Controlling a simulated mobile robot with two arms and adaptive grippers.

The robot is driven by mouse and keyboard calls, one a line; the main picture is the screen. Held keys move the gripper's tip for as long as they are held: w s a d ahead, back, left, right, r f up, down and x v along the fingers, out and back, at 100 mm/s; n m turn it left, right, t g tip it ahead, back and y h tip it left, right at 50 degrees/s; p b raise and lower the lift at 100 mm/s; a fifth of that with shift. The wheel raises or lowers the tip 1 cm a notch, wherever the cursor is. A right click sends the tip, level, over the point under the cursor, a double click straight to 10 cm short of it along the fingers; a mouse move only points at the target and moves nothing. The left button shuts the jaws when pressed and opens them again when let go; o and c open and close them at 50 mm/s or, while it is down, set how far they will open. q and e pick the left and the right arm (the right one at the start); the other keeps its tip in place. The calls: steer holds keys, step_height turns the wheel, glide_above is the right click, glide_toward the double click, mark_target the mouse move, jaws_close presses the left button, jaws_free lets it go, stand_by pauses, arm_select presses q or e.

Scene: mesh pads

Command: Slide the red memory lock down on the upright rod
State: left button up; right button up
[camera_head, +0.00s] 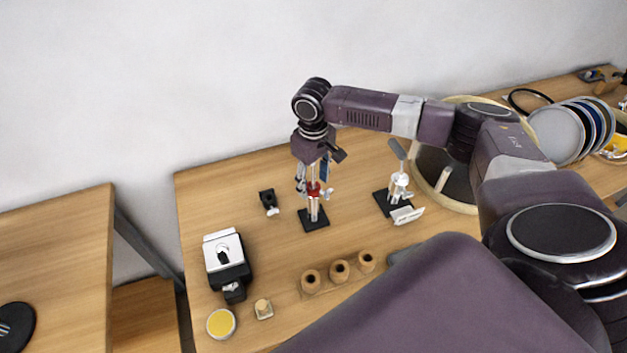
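The red memory lock (313,189) is a small red collar with a silvery knob at its right side. It sits around the upright rod (314,207), which stands on a black square base (314,223) on the table. My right gripper (313,178) points down over the rod from above. Its two fingers appear spread on either side of the rod, just above or level with the lock. The view is too small to tell whether they touch it. The rod's upper part is partly hidden by the gripper. My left gripper is out of view.
A second stand with a white clamp (399,187) is to the right. A black-and-white device (224,254), a yellow-topped dish (221,323) and a wooden rack (340,284) with round holders are in front. A small black block (268,199) lies left of the rod.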

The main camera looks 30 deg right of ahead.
step_height(320, 180, up, 12)
stand_by(0.6)
stand_by(0.5)
